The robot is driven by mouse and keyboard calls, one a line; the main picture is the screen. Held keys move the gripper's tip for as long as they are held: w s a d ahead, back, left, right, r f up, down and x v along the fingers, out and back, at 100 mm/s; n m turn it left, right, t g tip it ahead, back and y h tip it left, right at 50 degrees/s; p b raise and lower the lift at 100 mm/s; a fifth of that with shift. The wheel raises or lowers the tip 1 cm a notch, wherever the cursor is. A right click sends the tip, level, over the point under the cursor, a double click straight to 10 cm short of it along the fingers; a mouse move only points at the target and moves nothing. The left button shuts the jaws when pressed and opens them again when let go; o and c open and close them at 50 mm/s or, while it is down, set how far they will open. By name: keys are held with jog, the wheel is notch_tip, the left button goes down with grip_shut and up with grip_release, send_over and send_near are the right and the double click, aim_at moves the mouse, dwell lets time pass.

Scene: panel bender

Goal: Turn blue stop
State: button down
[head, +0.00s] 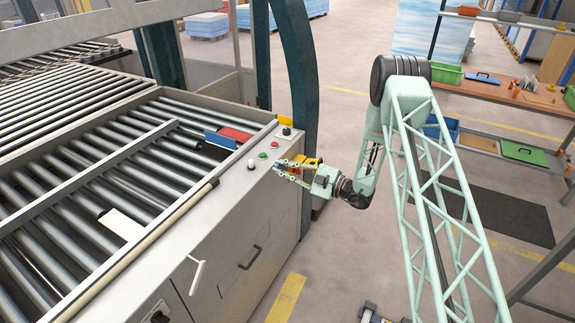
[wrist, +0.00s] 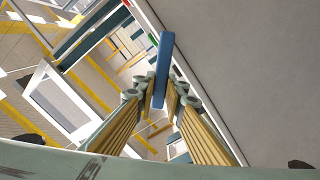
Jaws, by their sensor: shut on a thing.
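In the wrist view a flat blue bar, the blue stop (wrist: 165,55), stands between my fingertips, beside a large grey panel. My gripper (wrist: 160,92) is shut on it, one finger on each side. In the head view my gripper (head: 281,170) is at the right front corner of the roller machine, close to its control buttons. The held stop is too small to make out there.
The roller table (head: 237,185) carries a blue piece (head: 221,140), a red piece (head: 235,134) and a white plate (head: 120,224). A red button (head: 275,144), a green button (head: 262,155) and a white handle (head: 197,275) are near. A dark post (head: 296,70) rises behind.

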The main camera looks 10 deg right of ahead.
jog(key=shift+d+r+m, duration=0.1)
jog(key=shift+m, duration=0.2)
jog(key=c, duration=2.6)
grip_release()
jog(key=shift+c, duration=0.2)
jog(key=v, duration=1.2)
